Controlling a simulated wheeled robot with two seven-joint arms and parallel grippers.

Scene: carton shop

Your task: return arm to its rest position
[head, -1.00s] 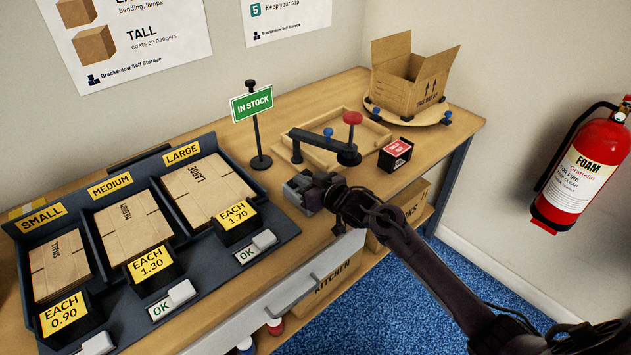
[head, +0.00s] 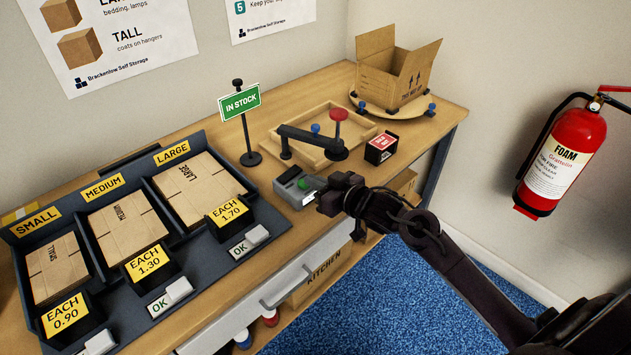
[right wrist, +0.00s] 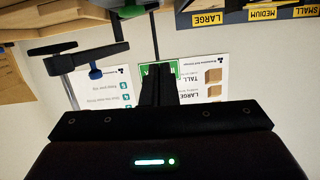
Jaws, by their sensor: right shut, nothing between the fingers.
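My right arm comes in from the lower right in the head view. Its gripper (head: 328,199) is over the front edge of the bench, just right of a small grey box with a green button (head: 296,187). The gripper is shut and empty. In the right wrist view its fingers (right wrist: 158,75) are together, in front of the green stock sign, and the picture is upside down. My left gripper is in neither view.
The wooden bench (head: 340,91) holds a rack of flat cartons (head: 130,226), a stock sign (head: 240,104), a wooden tray with a dark lever (head: 308,138), a small red-topped box (head: 381,148) and an open carton (head: 393,77). A fire extinguisher (head: 562,160) hangs at right. Blue floor is clear.

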